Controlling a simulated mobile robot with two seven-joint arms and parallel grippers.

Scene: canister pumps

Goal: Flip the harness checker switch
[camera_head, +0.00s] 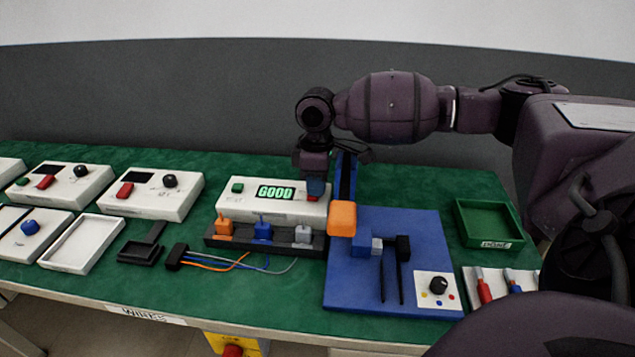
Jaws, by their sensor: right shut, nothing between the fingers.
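The harness checker (258,208) is a white box in the middle of the table. Its display (275,192) is lit green and reads GOOD, with a green part (237,187) at its left. A small red switch (312,197) shows at the checker's right end, partly hidden by my right gripper. My right gripper (316,186) points down over that end, shut and empty, right at the switch; I cannot tell whether it touches. A black block (285,246) with orange, blue and grey plugs stands in front of the checker. My left gripper is out of view.
A blue board (400,228) with an orange-ended lever (342,218) lies right of the checker. A green tray (485,222) stands farther right. White boxes (150,197) and a white tray (80,243) are at the left. A black connector with loose wires (215,262) lies in front.

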